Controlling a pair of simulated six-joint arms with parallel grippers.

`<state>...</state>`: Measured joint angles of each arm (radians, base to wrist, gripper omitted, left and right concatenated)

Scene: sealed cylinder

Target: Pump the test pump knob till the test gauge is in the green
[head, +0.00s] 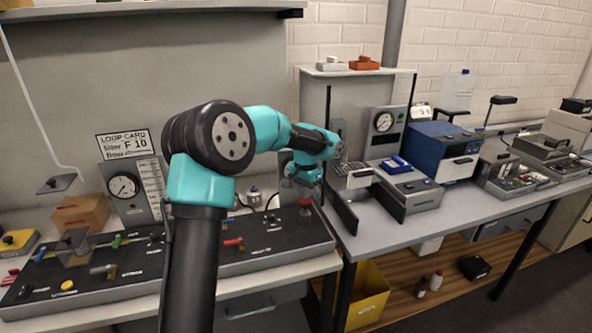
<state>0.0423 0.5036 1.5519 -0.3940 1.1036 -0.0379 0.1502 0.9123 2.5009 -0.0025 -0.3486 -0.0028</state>
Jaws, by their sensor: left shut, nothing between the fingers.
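My left gripper (304,188) is shut and empty, pointing down at the right end of the black control panel (180,262). A small red knob (304,202) is directly below its fingertips; whether they touch cannot be told. It may be the test pump knob, but no label is readable there. A round white gauge (123,186) stands behind the panel at the left, and another gauge (384,122) stands on the right bench. Which is the test gauge, and their needle readings, cannot be told. A plate behind my arm is mostly hidden. My right gripper is not in view.
Coloured levers and a yellow button (67,285) sit on the panel. A cardboard box (80,213) stands at the back left. The right bench holds a blue box-shaped device (430,150) and grey instruments. A yellow bin (368,292) is below. My arm hides the panel's middle.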

